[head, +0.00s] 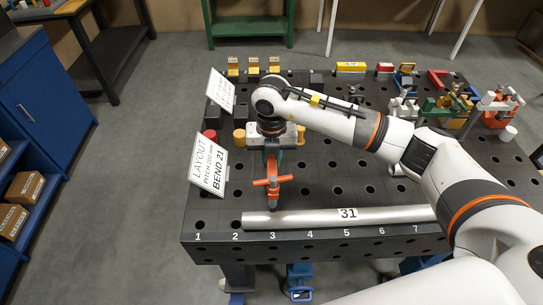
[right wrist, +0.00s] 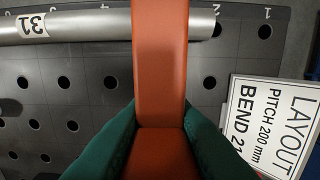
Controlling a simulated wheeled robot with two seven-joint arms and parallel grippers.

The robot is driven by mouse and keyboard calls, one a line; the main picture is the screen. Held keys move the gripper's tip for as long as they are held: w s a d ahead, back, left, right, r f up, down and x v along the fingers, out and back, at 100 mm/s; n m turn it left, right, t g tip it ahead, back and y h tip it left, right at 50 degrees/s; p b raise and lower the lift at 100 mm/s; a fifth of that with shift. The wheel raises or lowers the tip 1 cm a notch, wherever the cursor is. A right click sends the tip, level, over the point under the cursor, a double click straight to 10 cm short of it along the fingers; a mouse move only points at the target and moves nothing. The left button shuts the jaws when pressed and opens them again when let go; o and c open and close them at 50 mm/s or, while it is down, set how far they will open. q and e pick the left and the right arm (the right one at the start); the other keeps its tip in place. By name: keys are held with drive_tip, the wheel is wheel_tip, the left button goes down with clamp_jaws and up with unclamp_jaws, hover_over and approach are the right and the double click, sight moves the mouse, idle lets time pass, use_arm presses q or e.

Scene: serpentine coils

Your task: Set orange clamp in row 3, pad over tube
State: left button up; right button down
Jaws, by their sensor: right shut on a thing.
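The orange clamp (head: 272,184) hangs upright from my right gripper (head: 271,147), above the numbered plate's front left part, close behind the tube. In the right wrist view the green fingers of my right gripper (right wrist: 158,135) are shut on the clamp (right wrist: 160,65), whose arm crosses in front of the tube and hides the label 3. The silver tube (head: 385,214), marked 31, lies along the front edge from about row 2 to past row 7; it also shows in the right wrist view (right wrist: 90,26). I cannot tell whether the clamp touches the plate. My left gripper is out of view.
The dark perforated table (head: 330,180) has row numbers along its front. A layout sign (head: 208,165) reading BEND 21 stands at the left. Red and yellow cylinders and dark blocks are behind it. More clamps (head: 445,100) stand at the back right. The table's middle is mostly clear.

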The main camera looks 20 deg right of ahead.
drive_tip(key=shift+f+b, duration=0.65)
drive_tip(key=shift+f, duration=0.3)
drive_tip(key=shift+f+b, duration=0.25)
drive_tip(key=shift+b, duration=0.05)
drive_tip(key=shift+f+b, duration=0.3)
drive_tip(key=shift+f, duration=0.25)
drive_tip(key=c, duration=1.2)
unclamp_jaws()
drive_tip(key=shift+o, duration=0.2)
